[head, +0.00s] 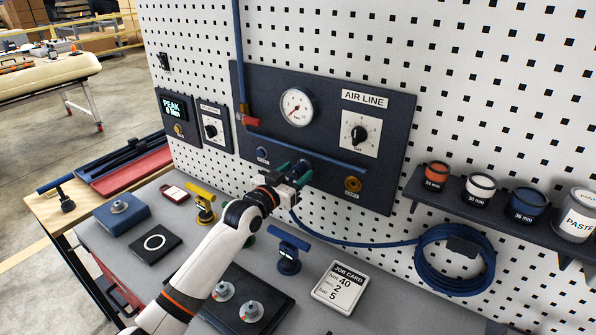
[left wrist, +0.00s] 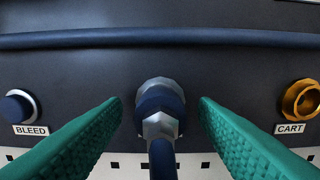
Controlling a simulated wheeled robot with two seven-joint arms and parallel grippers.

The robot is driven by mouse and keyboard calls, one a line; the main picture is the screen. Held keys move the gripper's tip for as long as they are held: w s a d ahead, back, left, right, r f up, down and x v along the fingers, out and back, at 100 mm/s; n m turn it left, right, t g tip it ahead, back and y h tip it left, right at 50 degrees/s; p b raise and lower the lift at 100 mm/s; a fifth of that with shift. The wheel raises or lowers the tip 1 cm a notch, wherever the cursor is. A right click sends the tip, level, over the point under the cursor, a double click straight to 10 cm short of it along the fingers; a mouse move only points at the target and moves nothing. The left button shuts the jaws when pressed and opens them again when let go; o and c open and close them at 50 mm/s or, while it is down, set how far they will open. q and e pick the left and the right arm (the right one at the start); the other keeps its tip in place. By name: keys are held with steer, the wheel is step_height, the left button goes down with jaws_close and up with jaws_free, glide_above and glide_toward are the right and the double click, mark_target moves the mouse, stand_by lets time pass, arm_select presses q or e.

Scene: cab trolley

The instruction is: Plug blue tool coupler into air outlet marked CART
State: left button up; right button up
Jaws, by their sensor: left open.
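The blue tool coupler (left wrist: 158,102), with grey hex nuts, sits at the panel in the middle of the left wrist view, with its hose running down. What it seats in is hidden behind it. My left gripper (left wrist: 160,106) is open, one green finger on each side of the coupler, with gaps showing. In the head view my left gripper (head: 294,174) is at the panel's lower edge and largely hides the coupler. The brass CART outlet (left wrist: 300,100) is to the right, its opening empty; it also shows in the head view (head: 353,184). My right gripper is not in view.
The blue BLEED button (left wrist: 20,107) is left of the coupler. A blue pipe (left wrist: 160,38) crosses above. The blue hose runs right to a hanging coil (head: 455,262).

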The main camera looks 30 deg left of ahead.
mark_target(292, 176)
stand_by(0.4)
arm_select(q)
jaws_close()
steer(key=shift+s+p, duration=0.1)
steer(key=shift+p, duration=0.2)
steer(key=shift+s, duration=0.15)
steer(key=shift+s+a+r+p, duration=0.15)
steer(key=shift+s+p, duration=0.35)
steer(key=shift+s, duration=0.4)
steer(key=shift+s+a+p, duration=0.15)
steer(key=shift+s+p, duration=0.35)
steer(key=shift+s, duration=0.45)
steer(key=shift+s+a+p, duration=0.1)
steer(key=shift+s+p, duration=0.4)
steer(key=shift+s, duration=0.4)
